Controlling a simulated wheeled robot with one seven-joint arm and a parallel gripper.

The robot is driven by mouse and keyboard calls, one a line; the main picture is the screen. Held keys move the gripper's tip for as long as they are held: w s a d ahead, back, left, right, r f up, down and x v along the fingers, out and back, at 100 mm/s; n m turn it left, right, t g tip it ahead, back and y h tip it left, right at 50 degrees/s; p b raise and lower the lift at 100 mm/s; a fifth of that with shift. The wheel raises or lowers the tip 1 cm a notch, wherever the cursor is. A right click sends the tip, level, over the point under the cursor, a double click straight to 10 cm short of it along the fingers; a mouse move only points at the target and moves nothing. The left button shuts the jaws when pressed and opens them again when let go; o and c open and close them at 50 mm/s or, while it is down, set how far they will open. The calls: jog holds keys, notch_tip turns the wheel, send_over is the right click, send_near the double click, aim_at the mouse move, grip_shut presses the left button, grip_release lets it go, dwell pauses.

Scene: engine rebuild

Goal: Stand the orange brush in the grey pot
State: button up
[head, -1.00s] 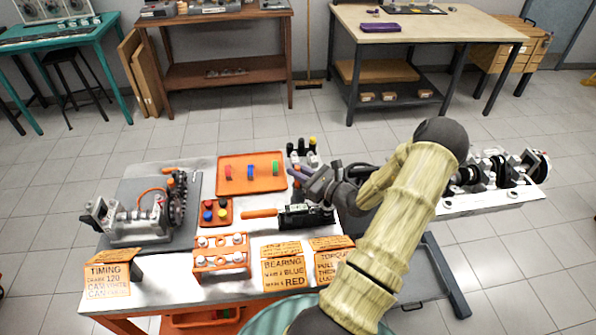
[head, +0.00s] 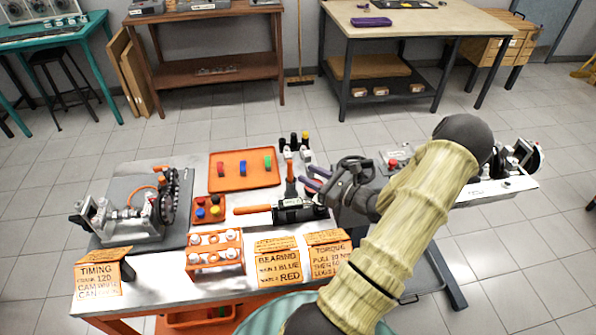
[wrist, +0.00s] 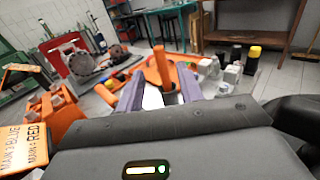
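The orange brush (head: 289,168) stands about upright on the work table, its orange part at the top. Its lower end meets a small dark grey form (head: 291,190), which looks like the grey pot; how deep it sits is too small to tell. My gripper (head: 309,178) is just right of the brush, with its two purple fingers apart and a small gap to the brush. In the wrist view, the brush (wrist: 162,66) shows between and beyond the open fingers (wrist: 160,92). The pot is not clear there.
An orange tray (head: 222,184) with red, blue and green pieces lies left of the brush. Black and yellow-capped bottles (head: 294,142) stand behind it. An orange-handled tool (head: 252,210) lies in front. Signs (head: 277,262) line the front edge.

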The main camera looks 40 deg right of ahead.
jog(key=v, duration=0.4)
jog(key=shift+s, duration=0.25)
dwell(0.5)
